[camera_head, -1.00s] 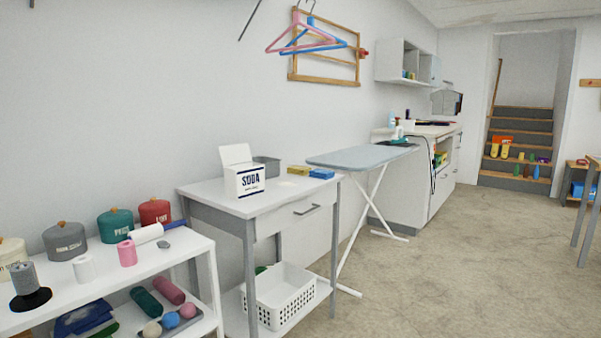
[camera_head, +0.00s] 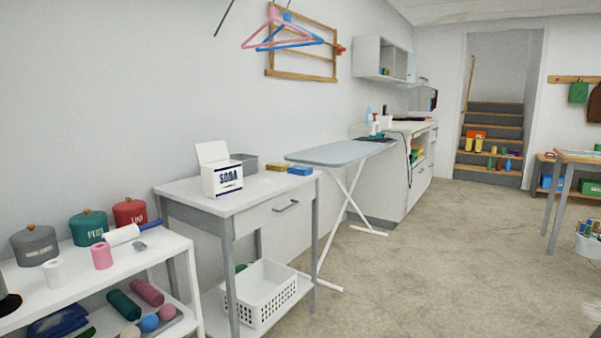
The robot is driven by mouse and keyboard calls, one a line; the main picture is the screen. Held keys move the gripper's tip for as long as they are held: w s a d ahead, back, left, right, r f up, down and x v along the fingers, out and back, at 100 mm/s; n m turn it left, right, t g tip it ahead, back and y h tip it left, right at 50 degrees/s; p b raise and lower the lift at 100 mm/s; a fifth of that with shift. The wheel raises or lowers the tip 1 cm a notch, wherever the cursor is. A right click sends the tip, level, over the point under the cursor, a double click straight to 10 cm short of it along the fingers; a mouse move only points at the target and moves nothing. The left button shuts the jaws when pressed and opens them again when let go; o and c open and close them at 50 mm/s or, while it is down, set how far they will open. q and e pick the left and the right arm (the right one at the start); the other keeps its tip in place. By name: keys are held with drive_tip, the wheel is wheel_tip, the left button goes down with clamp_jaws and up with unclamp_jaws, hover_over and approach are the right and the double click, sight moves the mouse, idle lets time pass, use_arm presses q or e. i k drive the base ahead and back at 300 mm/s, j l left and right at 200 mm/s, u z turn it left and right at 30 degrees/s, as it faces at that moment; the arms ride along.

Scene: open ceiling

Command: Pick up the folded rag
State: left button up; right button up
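I cannot make out a folded rag for certain. A dark blue folded cloth-like item (camera_head: 58,320) lies on the lower shelf of the white rack at the bottom left, partly cut off by the frame. Small yellow (camera_head: 277,167) and blue (camera_head: 300,171) blocks, perhaps sponges, lie on the white side table (camera_head: 240,200) near its back right corner. Neither of my grippers shows in the head view.
The side table holds a soda box (camera_head: 222,178) and a grey bin; a white basket (camera_head: 262,296) sits on its lower shelf. An ironing board (camera_head: 340,153) stands behind it. A long counter (camera_head: 400,180) follows. The floor (camera_head: 440,260) to the right is clear.

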sight(302, 170)
drive_tip(key=i+l+u, duration=0.1)
drive_tip(key=u, duration=0.3)
drive_tip(key=i+l+u, duration=0.15)
drive_tip(key=u, duration=0.2)
drive_tip(key=i+l+u, duration=0.2)
drive_tip(key=u, duration=0.2)
